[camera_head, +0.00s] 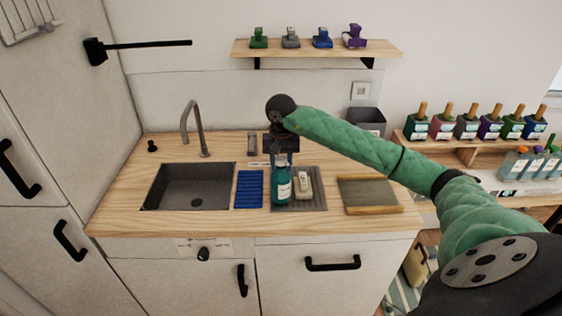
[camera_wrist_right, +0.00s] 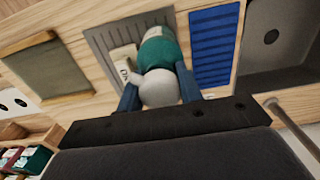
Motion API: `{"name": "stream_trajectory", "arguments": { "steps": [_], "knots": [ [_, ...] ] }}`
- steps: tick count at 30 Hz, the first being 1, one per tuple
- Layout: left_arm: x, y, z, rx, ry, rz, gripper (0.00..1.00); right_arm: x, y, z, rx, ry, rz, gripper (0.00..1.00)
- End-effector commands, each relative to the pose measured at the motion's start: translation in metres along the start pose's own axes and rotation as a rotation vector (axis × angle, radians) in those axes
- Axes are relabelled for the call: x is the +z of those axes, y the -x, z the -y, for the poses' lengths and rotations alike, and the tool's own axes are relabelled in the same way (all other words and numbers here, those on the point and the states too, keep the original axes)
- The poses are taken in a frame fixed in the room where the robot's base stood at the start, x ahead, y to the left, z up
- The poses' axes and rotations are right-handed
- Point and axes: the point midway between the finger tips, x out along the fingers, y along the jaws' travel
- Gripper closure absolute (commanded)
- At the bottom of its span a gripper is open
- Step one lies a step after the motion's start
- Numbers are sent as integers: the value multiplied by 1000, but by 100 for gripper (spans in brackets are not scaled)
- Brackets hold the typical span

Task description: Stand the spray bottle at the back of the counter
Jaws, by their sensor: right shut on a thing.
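The spray bottle, teal with a pale label, stands upright or nearly so in the head view (camera_head: 282,186), over the grey ribbed drainer (camera_head: 312,201) on the wooden counter (camera_head: 225,224). My right gripper (camera_head: 281,158) reaches down onto its top from above. In the right wrist view, the bottle's pale top and teal body (camera_wrist_right: 162,52) sit between the two blue fingers (camera_wrist_right: 159,92), which are shut on it. I cannot tell whether its base touches the drainer. My left gripper is not in view.
A white bottle (camera_head: 303,184) stands close to the right of the spray bottle. A blue ribbed mat (camera_head: 249,189) and the sink (camera_head: 190,187) lie left. A board (camera_head: 368,194) lies right. A grey cup (camera_head: 252,144), tap (camera_head: 194,128) and dark bin (camera_head: 367,121) stand at the back.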

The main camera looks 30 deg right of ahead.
Motion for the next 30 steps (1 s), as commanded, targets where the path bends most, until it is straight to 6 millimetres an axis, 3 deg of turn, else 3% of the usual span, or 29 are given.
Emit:
{"name": "stream_trajectory", "arguments": {
  "steps": [13, 14, 17, 30],
  "knots": [
    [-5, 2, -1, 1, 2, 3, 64, 0, -1, 0, -1, 0, -2, 100],
    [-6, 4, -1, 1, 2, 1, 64, 0, -2, 0, 0, 0, -1, 60],
    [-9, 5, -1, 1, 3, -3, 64, 0, -1, 0, 0, 0, -1, 43],
    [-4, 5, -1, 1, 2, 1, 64, 0, 0, 0, 0, 0, 0, 43]
  ]
}}
